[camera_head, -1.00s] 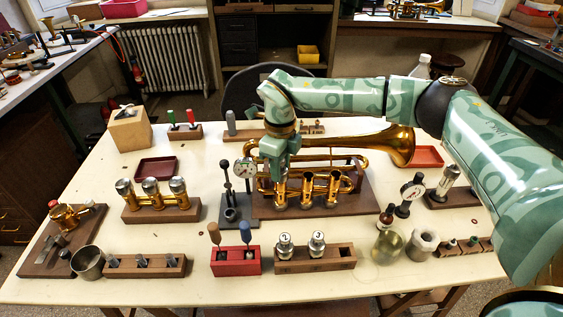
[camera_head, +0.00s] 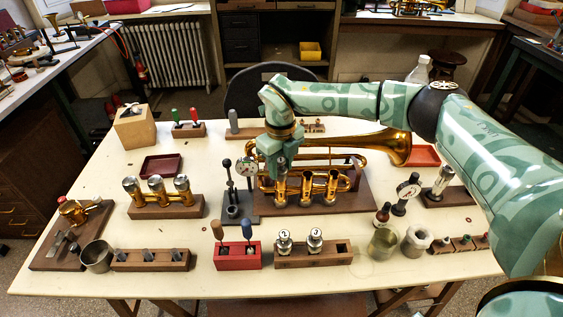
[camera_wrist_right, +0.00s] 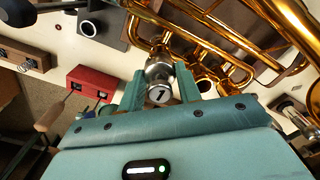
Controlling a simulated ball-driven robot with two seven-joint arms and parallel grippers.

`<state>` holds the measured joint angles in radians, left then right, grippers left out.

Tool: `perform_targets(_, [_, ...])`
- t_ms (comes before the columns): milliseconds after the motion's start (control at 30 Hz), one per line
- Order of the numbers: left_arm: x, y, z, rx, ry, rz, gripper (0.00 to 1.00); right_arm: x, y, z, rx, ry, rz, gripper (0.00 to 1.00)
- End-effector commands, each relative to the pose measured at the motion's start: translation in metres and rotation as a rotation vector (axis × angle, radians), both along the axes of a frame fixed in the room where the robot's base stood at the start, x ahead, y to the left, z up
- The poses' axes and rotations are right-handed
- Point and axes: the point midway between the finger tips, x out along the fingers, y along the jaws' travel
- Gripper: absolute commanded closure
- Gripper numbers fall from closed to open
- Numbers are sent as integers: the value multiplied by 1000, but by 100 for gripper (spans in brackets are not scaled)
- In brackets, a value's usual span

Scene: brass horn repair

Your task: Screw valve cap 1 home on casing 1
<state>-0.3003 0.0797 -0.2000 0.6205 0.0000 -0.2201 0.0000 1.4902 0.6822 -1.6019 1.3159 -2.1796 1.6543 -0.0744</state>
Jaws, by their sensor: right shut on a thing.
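The brass horn (camera_head: 325,185) lies on a wooden stand in the middle of the table, its casings upright. My right gripper (camera_head: 281,163) points down over the leftmost one, casing 1 (camera_head: 280,188). Silver valves 2 (camera_head: 284,240) and 3 (camera_head: 315,240) stand in a wooden block. My left gripper is out of view.
A red block with two tools (camera_head: 238,256), an oil bottle (camera_head: 382,215) and a glass jar (camera_head: 382,243) stand in front. A dark red tray (camera_head: 162,167) lies left.

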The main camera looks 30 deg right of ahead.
Motion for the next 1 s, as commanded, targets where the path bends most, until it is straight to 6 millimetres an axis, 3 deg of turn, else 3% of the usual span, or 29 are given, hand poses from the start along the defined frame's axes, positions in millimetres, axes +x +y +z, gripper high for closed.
perform_targets(300, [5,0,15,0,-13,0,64,0,0,2,-1,-2,-195,93])
perform_targets(767, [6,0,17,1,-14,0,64,0,0,1,-1,-1,-241,93])
perform_targets(1000, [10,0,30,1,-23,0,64,0,0,3,0,-1,-397,93])
